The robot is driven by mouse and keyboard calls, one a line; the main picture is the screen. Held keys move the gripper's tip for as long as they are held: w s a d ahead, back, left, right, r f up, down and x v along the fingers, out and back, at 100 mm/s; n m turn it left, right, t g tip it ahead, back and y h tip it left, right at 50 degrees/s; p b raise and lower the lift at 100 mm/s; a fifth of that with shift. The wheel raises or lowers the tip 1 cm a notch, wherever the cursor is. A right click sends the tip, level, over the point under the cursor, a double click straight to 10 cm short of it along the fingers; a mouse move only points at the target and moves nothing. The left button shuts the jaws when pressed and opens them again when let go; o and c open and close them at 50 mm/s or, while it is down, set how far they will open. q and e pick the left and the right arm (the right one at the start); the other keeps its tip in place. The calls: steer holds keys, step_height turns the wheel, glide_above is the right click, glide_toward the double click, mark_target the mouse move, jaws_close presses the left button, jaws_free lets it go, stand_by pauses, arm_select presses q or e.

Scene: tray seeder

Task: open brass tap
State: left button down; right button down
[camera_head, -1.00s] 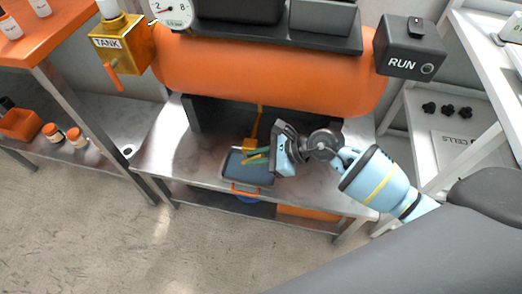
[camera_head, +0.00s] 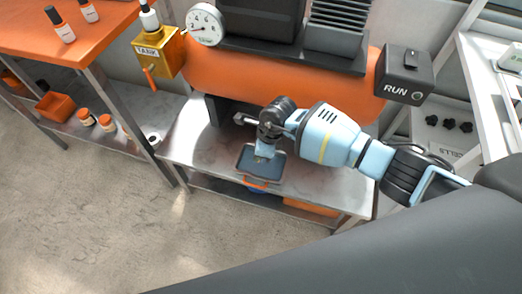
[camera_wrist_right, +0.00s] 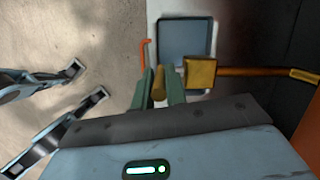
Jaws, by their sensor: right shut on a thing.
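The brass tap (camera_wrist_right: 201,73) is a small brass block at the end of an orange-brown pipe (camera_wrist_right: 250,72), with a short brass handle (camera_wrist_right: 159,80) beside it, in the right wrist view. My right gripper (camera_wrist_right: 161,82) is shut on this handle, one green finger on each side. In the head view my right gripper (camera_head: 265,149) points down over the grey tray under the tank. The gripper and wrist hide the tap there.
The grey tray (camera_head: 244,166) with an orange handle stands on the metal shelf (camera_head: 200,150) below the tap. A brass TANK valve (camera_head: 158,55) and a gauge (camera_head: 205,24) are at upper left.

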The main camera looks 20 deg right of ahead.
steer(key=shift+w+a+g+h, duration=0.1)
steer(key=shift+g+h, duration=0.2)
steer(key=shift+h, duration=0.1)
stand_by(0.3)
steer(key=c, duration=1.7)
jaws_free()
steer(key=shift+a, duration=0.1)
steer(key=r, duration=0.2)
steer(key=r+p, duration=0.1)
steer(key=r, duration=0.1)
steer(key=d+r, duration=0.1)
steer(key=r, duration=0.1)
steer(key=shift+r, duration=0.1)
steer(key=shift+s+d+r, duration=0.2)
steer(key=shift+r, duration=0.55)
